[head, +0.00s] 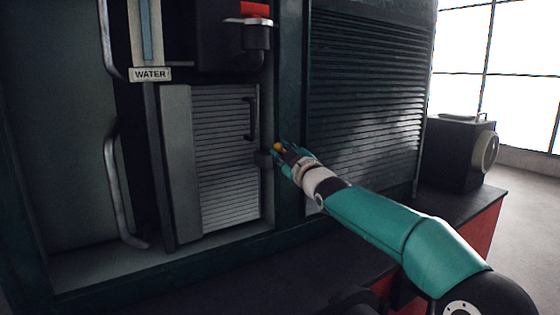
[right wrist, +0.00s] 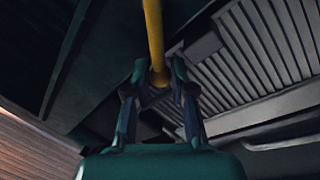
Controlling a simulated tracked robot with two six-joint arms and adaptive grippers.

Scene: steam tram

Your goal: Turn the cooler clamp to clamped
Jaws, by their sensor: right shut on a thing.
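The cooler is a grey panel (head: 226,160) with fine horizontal slats and a dark bar handle, and its slats also show in the right wrist view (right wrist: 270,50). A small dark block (head: 262,160) at its right edge looks like the clamp's base. A yellow lever (right wrist: 153,35), which appears to be the clamp's handle, runs up between the fingers of my right gripper (right wrist: 160,82). My left gripper is not in view.
A WATER label (head: 150,74) and gauge sit above the cooler. A red-topped fitting (head: 254,10) is above right. Curved metal handrails (head: 119,185) stand at the left. A large louvred panel (head: 365,95) and a black lamp box (head: 459,152) are to the right.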

